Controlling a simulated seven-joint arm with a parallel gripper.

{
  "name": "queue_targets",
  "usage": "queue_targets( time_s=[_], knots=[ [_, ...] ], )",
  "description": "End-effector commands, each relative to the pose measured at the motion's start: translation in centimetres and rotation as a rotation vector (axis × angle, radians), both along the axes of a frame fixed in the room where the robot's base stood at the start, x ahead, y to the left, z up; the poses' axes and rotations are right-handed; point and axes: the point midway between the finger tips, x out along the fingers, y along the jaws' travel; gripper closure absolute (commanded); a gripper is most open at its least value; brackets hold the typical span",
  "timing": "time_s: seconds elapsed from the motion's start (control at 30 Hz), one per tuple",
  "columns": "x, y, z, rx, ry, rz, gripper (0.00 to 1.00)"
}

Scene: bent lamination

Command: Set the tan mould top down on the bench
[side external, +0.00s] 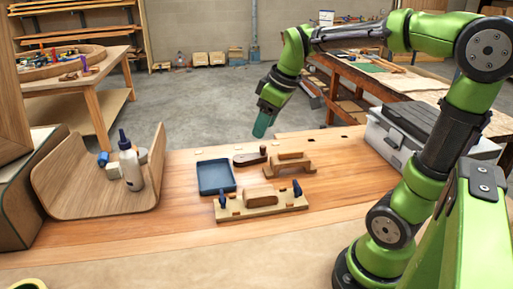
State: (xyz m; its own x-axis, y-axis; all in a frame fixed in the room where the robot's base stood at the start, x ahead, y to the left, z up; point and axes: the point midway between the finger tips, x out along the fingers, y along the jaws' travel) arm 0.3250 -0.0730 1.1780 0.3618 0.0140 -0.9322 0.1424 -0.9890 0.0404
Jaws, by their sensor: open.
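A tan arched block with a raised bar, which looks like the mould top (290,163), sits on the bench (180,222) behind the clamping board. The tan clamping board (232,214) lies in front of it, with a rounded tan block (262,194) on it and a dark blue clamp near each end. My gripper (261,130) is above the far part of the bench, up and to the left of the mould top, and apart from it. Its teal fingers point down and appear empty; the gap between them is hard to see from this side.
A blue tray (215,177) and a dark hand tool with a wooden knob (250,157) lie close by. A curved plywood shell (75,185) holding a white bottle (131,165) stands left. A grey toolbox (400,135) stands right. The bench's front left is clear.

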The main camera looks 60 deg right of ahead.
Motion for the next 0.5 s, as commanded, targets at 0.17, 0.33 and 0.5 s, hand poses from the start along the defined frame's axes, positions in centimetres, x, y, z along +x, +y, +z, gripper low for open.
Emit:
queue_targets(
  time_s=[0.17,0.33,0.5],
  knots=[
    [-5.2,7.1,-0.2,0.194,-0.144,-0.225,0.49],
    [-8.1,10.0,-1.3,0.345,-0.198,-0.365,0.49],
    [-8.9,10.7,-1.8,0.397,-0.208,-0.414,0.49]
  ],
)
